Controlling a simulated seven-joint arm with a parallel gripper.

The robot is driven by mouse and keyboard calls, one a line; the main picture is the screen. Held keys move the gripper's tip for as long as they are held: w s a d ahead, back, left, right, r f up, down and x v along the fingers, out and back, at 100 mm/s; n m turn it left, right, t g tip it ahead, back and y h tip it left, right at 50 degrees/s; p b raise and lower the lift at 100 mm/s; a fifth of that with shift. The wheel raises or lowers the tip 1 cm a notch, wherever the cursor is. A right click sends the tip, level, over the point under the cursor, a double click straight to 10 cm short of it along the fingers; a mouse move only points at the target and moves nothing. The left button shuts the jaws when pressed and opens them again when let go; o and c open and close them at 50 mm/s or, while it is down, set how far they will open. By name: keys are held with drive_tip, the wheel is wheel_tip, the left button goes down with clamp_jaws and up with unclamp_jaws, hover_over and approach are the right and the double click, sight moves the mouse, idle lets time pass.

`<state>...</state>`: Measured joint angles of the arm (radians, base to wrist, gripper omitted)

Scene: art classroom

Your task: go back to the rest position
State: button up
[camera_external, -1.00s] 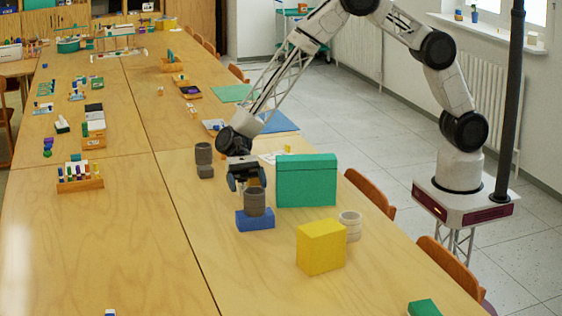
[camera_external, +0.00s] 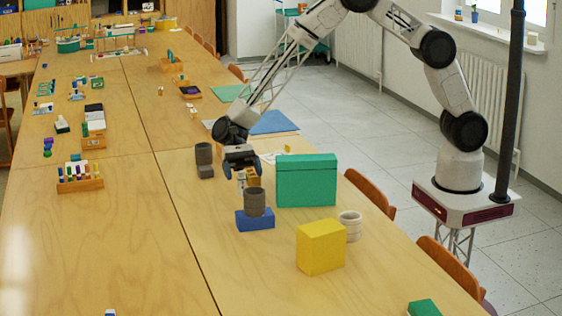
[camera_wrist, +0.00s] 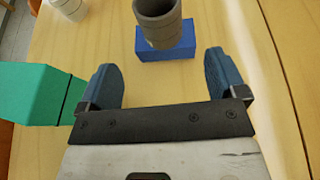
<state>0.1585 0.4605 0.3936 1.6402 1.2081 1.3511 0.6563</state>
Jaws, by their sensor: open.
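My gripper (camera_external: 243,172) is open and empty above the table, just behind a dark grey cup (camera_external: 255,202) in the external view. The cup stands on a blue block (camera_external: 254,221). In the wrist view my gripper (camera_wrist: 165,85) shows its two blue fingers wide apart, with nothing between them. The grey cup (camera_wrist: 158,22) and blue block (camera_wrist: 167,42) lie beyond the fingertips, apart from them.
A green box (camera_external: 306,182) stands right of my gripper. A yellow box (camera_external: 321,247) and a pale ribbed cup (camera_external: 350,226) are nearer the front. Another dark cup (camera_external: 204,153) stands on a dark block (camera_external: 205,171) to the left.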

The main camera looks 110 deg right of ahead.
drive_tip(key=shift+r, duration=0.1)
drive_tip(key=s+a+r+n+h, duration=0.2)
drive_tip(key=s+r+n+h, duration=0.55)
drive_tip(key=s+r, duration=1.7)
drive_tip(key=s+d+r+n+t+h, duration=0.2)
drive_tip(key=s+r+n, duration=0.2)
drive_tip(key=s, duration=0.7)
drive_tip(key=s+d+r+n+t+h, duration=0.1)
drive_tip(key=s+r+n+t+h, duration=0.15)
drive_tip(key=s, duration=0.75)
drive_tip(key=s+d+r+n+t+h, duration=0.15)
drive_tip(key=s+r+n, duration=0.3)
drive_tip(key=s, duration=0.65)
wheel_tip(320, 180, down, 9)
drive_tip(key=w+g, duration=0.1)
drive_tip(key=g, duration=0.2)
drive_tip(key=shift+w+d+f+m, duration=0.15)
drive_tip(key=shift+w+d+m, duration=0.2)
drive_tip(key=shift+w+d, duration=0.05)
